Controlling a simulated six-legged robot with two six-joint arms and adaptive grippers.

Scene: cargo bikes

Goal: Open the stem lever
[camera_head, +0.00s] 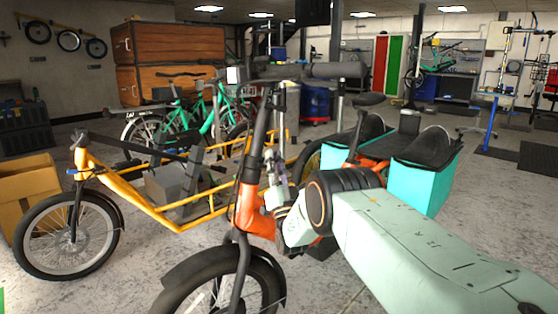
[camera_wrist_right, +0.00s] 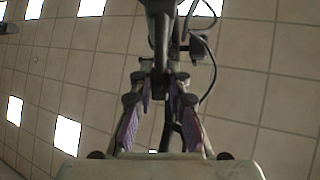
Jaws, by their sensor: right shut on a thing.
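An orange cargo bike (camera_head: 248,207) stands in front of me, with a tall black stem (camera_head: 258,140) rising from its head tube. My right gripper (camera_head: 274,172) is beside the lower part of this stem, with its arm coming in from the lower right. In the right wrist view, my right gripper (camera_wrist_right: 160,88) has its purple-padded fingers closed around a dark part at the stem. This appears to be the stem lever; its outline is mostly hidden by the fingers. The dark stem (camera_wrist_right: 160,35) continues up beyond the fingertips. My left gripper is not in view.
A yellow cargo bike (camera_head: 130,190) stands close on the left, its frame reaching behind the orange stem. Turquoise side bags (camera_head: 424,185) hang at the orange bike's rear. A black cable (camera_wrist_right: 211,70) loops to the right of the stem. A cardboard box (camera_head: 22,185) stands far left.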

